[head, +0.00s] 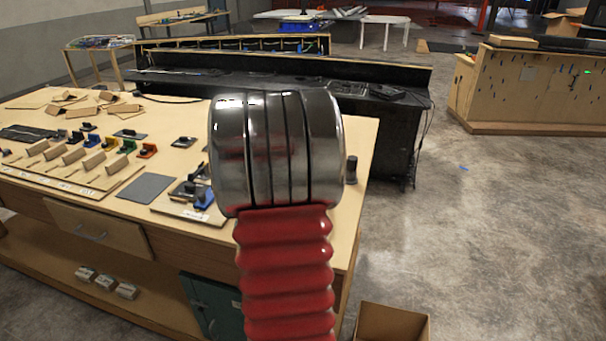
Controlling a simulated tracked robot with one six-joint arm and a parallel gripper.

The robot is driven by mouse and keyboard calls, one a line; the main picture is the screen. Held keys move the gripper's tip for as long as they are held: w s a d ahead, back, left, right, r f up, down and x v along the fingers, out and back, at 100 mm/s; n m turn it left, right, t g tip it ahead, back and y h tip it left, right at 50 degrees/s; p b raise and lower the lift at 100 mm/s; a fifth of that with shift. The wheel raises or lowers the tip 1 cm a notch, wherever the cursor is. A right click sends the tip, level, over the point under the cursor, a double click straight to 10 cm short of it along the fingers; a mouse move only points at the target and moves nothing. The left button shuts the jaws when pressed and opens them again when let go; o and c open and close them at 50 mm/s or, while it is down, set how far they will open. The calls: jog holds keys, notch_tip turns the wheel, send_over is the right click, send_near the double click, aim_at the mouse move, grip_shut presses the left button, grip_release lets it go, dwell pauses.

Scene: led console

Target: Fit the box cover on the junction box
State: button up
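My gripper is not in view; a large metal and red ribbed part, which looks like part of my own arm, fills the middle of the head view. It hides the right part of the workbench (110,268). Dark pieces with a bit of blue (192,190) sit on a small wooden board (205,214) just left of it. I cannot tell whether the junction box or its cover is among them. A flat grey plate or mat (146,188) lies left of that board.
Coloured blocks (127,146) and wooden pieces stand in rows at the bench's left. Cardboard scraps (75,97) lie behind. A black cylinder (351,169) stands near the right edge. An open cardboard box (392,322) is on the floor. The floor at right is mostly clear.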

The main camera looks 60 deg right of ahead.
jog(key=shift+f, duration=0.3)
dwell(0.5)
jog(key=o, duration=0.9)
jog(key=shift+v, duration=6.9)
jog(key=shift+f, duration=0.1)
